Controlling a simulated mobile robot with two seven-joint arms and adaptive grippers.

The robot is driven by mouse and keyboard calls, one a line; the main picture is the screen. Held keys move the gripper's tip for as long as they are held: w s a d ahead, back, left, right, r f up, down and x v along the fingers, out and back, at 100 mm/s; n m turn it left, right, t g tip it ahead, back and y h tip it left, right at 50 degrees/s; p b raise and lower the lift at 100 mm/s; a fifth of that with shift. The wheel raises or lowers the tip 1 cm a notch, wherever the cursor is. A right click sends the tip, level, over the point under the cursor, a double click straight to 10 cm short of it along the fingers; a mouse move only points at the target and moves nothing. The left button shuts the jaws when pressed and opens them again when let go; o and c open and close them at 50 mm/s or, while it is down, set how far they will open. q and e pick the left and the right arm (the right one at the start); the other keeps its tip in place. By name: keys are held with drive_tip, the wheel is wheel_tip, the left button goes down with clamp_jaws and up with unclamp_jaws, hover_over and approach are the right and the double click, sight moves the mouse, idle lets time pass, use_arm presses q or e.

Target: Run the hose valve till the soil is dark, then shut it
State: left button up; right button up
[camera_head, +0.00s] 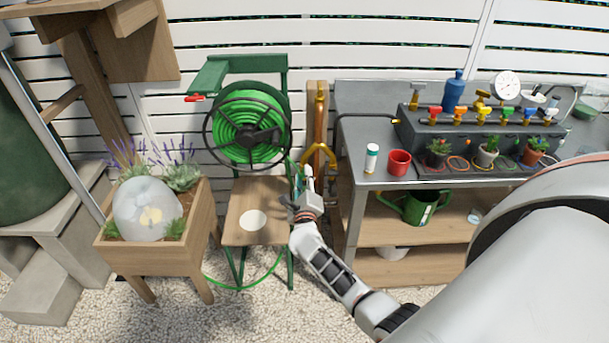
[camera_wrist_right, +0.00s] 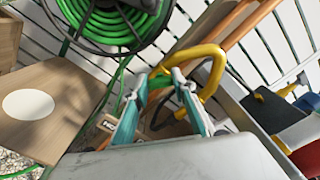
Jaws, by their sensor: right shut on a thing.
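In the head view my right gripper (camera_head: 306,174) reaches up to the yellow curved valve piece (camera_head: 329,153) on the wooden post. In the right wrist view its teal fingers (camera_wrist_right: 161,78) close on the end of this yellow piece (camera_wrist_right: 213,66), hiding part of it. The green hose (camera_head: 243,122) is coiled on a dark reel left of the gripper, with a length hanging to the gravel. The wooden planter (camera_head: 158,256) at left holds plants and a clear dome (camera_head: 147,208). Its soil is mostly hidden, and I cannot tell how dark it is. My left gripper is out of view.
A wooden seat with a white disc (camera_head: 253,221) stands below the reel. The bench (camera_head: 357,180) at right carries a red cup (camera_head: 399,162), small potted plants and several coloured taps. A green watering can (camera_head: 416,207) is on its lower shelf. My white arm covers the lower right.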

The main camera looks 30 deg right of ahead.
drive_tip(key=n+p, duration=0.1)
drive_tip(key=n, duration=0.3)
drive_tip(key=shift+p, duration=0.4)
drive_tip(key=n, duration=0.2)
drive_tip(key=shift+n+p, duration=0.4)
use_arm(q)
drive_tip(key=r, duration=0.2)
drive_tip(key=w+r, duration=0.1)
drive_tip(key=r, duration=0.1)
use_arm(e)
drive_tip(key=shift+n, duration=0.3)
drive_tip(key=shift+f, duration=0.1)
drive_tip(key=o, duration=1.1)
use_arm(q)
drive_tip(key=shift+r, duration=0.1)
use_arm(e)
drive_tip(key=v, duration=1.2)
